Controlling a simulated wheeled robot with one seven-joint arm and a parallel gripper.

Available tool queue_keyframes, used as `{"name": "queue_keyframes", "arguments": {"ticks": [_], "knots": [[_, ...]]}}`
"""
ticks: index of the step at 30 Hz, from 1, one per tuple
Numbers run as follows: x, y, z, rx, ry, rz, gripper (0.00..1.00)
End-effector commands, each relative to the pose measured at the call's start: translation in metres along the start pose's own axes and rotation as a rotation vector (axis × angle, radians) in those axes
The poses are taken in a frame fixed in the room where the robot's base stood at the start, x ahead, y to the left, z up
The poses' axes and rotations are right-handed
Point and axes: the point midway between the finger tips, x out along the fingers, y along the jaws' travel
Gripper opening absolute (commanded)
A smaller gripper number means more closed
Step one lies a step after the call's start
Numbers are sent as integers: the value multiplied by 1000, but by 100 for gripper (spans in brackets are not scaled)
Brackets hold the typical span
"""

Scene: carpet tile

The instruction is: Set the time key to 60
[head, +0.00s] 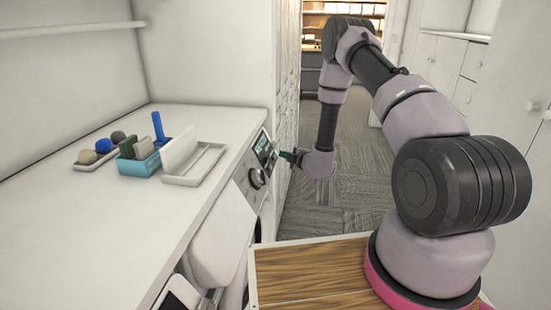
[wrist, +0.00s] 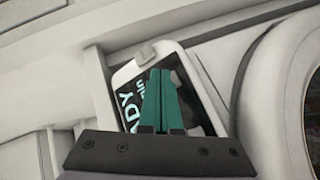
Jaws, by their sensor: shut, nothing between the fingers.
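The appliance's control panel (head: 265,150) is a dark screen in a white frame on its front. In the wrist view the screen (wrist: 130,100) shows light letters, partly readable as "ADY" and "in". A pale grey key (wrist: 145,53) sits at the panel's edge. I cannot tell which key is the time key, and no 60 is readable. My gripper (head: 286,155) has teal fingers, shut and empty, close in front of the panel. In the wrist view the fingertips (wrist: 161,72) overlap the screen and hide part of it. I cannot tell whether they touch it.
A round knob (head: 257,178) is beside the panel on the appliance front. On the white counter (head: 110,210) stand a blue caddy (head: 140,166), a white rack (head: 197,170) and a tray of balls (head: 90,163). Carpeted floor (head: 335,205) lies open to the right.

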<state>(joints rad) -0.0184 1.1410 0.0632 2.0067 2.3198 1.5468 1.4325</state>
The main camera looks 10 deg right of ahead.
Motion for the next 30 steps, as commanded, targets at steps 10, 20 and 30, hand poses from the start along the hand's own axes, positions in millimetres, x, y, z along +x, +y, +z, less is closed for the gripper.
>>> {"name": "queue_keyframes", "arguments": {"ticks": [10,20,30], "knots": [[-6,5,5,1,-3,1,0],[-29,21,22,1,-3,1,0],[-35,25,26,0,0,0,0]]}}
